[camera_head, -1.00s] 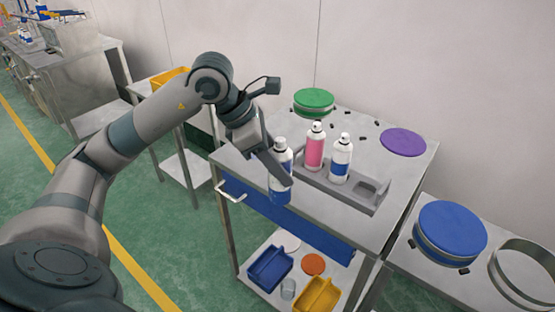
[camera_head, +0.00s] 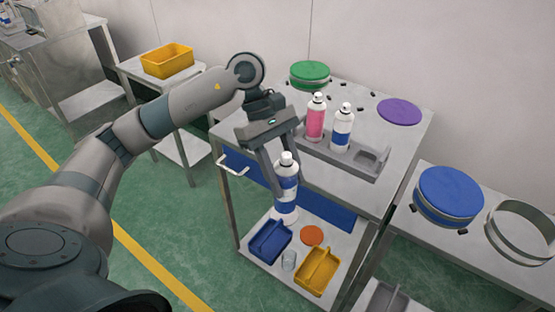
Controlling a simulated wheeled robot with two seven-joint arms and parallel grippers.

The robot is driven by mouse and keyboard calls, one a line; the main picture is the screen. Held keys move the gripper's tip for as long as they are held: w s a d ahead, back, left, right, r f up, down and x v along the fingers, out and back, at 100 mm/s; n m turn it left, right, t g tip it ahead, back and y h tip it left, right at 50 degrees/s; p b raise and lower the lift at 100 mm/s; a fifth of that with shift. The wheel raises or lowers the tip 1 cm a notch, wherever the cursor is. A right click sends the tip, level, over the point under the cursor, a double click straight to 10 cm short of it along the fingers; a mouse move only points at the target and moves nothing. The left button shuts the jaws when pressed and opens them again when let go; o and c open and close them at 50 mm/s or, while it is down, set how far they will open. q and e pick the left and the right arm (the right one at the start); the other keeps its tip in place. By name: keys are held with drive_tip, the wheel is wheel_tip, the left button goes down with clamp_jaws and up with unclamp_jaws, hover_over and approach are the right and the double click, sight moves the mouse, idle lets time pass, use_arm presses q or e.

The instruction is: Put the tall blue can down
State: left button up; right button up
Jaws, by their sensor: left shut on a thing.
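The tall blue can (camera_head: 286,186), white on top with a blue lower part, is held upright between the fingers of my left gripper (camera_head: 284,178). It is in front of the cart's blue drawer front, below the tabletop edge. Its base overlaps a white disc (camera_head: 285,217) on the lower shelf (camera_head: 345,248); I cannot tell whether it touches it. A pink can (camera_head: 316,121) and another white and blue can (camera_head: 341,133) stand in the grey holder (camera_head: 359,162) on the tabletop. My right gripper is not in view.
On the lower shelf are a blue bin (camera_head: 269,240), a yellow bin (camera_head: 317,272), an orange disc (camera_head: 312,235) and a clear cup (camera_head: 289,260). Green (camera_head: 310,72) and purple (camera_head: 400,111) lids lie on the tabletop. A side table holds a blue-topped container (camera_head: 450,193).

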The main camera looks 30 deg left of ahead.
sight(295, 184)
use_arm(q)
drive_tip(key=d+f+m+g+y, duration=0.1)
drive_tip(key=m, duration=0.2)
drive_tip(key=s+d+m+g+y, duration=0.1)
drive_tip(key=m, duration=0.2)
drive_tip(key=d+f+m+g, duration=0.1)
drive_tip(key=m, duration=0.2)
drive_tip(key=shift+s+d+f+y, duration=0.15)
drive_tip(key=shift+s+f+y, duration=0.2)
drive_tip(key=shift+s+y, duration=0.05)
drive_tip(key=shift+s+d+f+m+g+y, duration=0.15)
drive_tip(key=shift+m+y, duration=0.3)
drive_tip(key=shift+m, duration=0.45)
drive_tip(key=shift+s+f+m+g+y, duration=0.2)
drive_tip(key=shift+m+y, duration=0.3)
drive_tip(key=shift+m, duration=0.4)
drive_tip(key=shift+s+d+f+m+g+y, duration=0.15)
drive_tip(key=shift+m+y, duration=0.3)
drive_tip(key=shift+m, duration=0.45)
drive_tip(key=shift+d, duration=0.1)
